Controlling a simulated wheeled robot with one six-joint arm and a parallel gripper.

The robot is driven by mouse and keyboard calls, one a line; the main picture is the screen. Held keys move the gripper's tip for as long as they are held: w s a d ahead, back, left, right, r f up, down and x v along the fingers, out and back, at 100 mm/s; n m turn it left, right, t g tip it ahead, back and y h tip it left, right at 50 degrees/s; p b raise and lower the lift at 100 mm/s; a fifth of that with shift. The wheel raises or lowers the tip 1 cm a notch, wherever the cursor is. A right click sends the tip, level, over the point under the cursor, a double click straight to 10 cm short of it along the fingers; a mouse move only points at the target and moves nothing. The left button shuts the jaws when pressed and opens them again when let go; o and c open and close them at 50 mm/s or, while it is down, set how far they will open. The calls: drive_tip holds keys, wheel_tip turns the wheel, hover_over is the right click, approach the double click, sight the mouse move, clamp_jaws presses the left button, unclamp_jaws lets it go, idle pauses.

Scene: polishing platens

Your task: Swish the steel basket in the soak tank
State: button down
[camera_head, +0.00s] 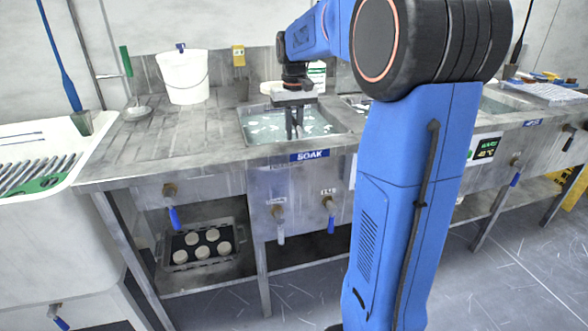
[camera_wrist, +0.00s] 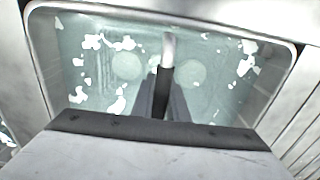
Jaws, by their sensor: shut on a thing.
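The soak tank (camera_head: 241,124) is set in the steel bench behind a blue SOAK label, and holds greenish water with white foam patches. My gripper (camera_head: 293,132) points down into it, fingers at the water. In the wrist view my gripper (camera_wrist: 164,82) is shut on the basket's handle (camera_wrist: 168,46), a pale bar with a dark part between the fingers. The steel basket's body is not clear; only faint lines and two pale round shapes (camera_wrist: 127,66) show through the water. I cannot tell whether it touches the tank floor.
A white sink (camera_head: 40,135) is at far left. A dark tray (camera_head: 178,262) with several pale discs sits on the lower shelf. More basins lie to the right, partly behind my arm.

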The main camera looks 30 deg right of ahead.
drive_tip(key=shift+f, duration=1)
drive_tip(key=shift+r, duration=0.1)
idle(1.1)
idle(1.5)
wheel_tip(320, 180, up, 17)
idle(2.1)
drive_tip(key=shift+r, duration=0.1)
